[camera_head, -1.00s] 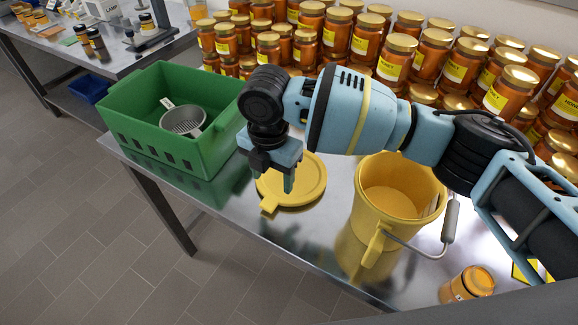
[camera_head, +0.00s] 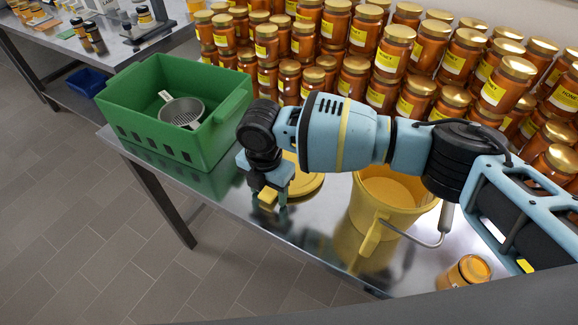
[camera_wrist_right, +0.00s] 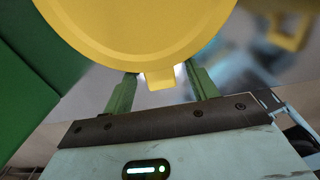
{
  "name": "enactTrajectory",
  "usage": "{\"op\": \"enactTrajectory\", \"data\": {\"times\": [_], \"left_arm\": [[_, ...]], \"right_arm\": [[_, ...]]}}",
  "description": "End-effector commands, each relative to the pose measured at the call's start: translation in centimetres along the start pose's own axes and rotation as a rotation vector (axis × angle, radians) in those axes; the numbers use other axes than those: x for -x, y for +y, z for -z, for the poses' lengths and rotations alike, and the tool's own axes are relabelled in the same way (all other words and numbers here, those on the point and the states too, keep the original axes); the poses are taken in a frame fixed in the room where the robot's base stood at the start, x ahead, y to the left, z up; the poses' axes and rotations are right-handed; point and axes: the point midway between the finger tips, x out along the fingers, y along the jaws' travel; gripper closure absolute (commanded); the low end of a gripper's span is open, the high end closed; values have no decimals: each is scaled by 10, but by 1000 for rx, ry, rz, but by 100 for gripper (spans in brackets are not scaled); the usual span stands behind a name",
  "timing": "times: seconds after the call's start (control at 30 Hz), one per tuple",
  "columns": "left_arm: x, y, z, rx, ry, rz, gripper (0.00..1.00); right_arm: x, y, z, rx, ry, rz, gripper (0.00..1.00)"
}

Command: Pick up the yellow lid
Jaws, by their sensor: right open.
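The yellow lid (camera_head: 306,185) lies on the metal table between the green crate and the yellow bucket, partly hidden behind my right gripper in the head view. In the right wrist view the lid (camera_wrist_right: 140,30) fills the top, its small tab (camera_wrist_right: 160,79) pointing toward my gripper. My right gripper (camera_head: 268,203) is open at the lid's near edge. In the wrist view its two fingers (camera_wrist_right: 162,92) stand on either side of the tab, with gaps between. My left gripper is not in view.
A green crate (camera_head: 146,135) holding a metal strainer (camera_head: 182,111) stands left of the lid. A yellow bucket (camera_head: 362,212) with a handle stands right. Several honey jars (camera_head: 397,50) crowd the back, and one jar (camera_head: 466,272) is at the front right.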

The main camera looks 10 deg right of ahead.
Motion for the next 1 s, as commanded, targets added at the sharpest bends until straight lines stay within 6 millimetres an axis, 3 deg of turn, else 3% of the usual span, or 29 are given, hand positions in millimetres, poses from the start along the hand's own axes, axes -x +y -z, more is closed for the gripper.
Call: {"op": "enactTrajectory", "data": {"times": [0.2,0.57,0.83,1.0], "left_arm": [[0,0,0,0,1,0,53],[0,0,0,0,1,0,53],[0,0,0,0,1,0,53],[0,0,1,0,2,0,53]], "right_arm": [[0,0,0,0,0,0,42],[0,0,0,0,0,0,89],[2,0,0,0,0,-1,90],[22,1,0,1,0,-4,90]]}}
